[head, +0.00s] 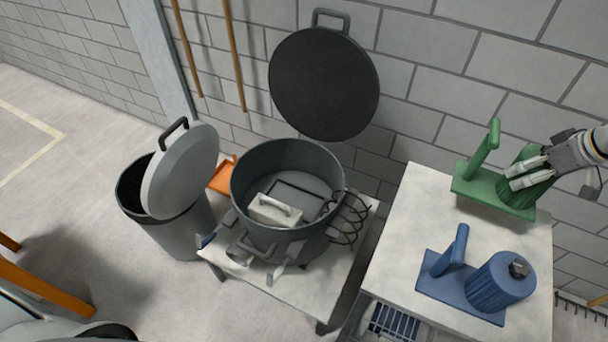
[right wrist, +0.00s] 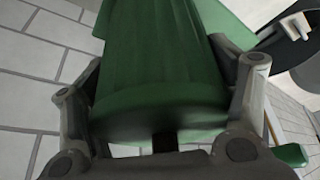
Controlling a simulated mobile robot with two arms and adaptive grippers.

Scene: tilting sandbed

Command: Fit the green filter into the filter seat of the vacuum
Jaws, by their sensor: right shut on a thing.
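The green filter (head: 531,162) is a ribbed green cylinder at the right, standing on or just over a green base plate with a post (head: 483,151). My right gripper (head: 528,172) is shut on it from the right. In the right wrist view the green filter (right wrist: 160,75) fills the space between both fingers (right wrist: 165,110). The vacuum (head: 285,160) is a dark grey drum with its round lid (head: 324,85) standing open behind it. Inside it lie a pale block with a handle (head: 273,211) and a dark square frame (head: 295,200); I cannot tell which is the seat. My left gripper is not in view.
A blue ribbed filter (head: 501,283) stands on a blue base with a post (head: 440,268), on the same pale table (head: 395,240). A grey bin with a tilted lid (head: 182,172) stands left of the vacuum. A black coil (head: 348,219) lies at the vacuum's right. A block wall is behind.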

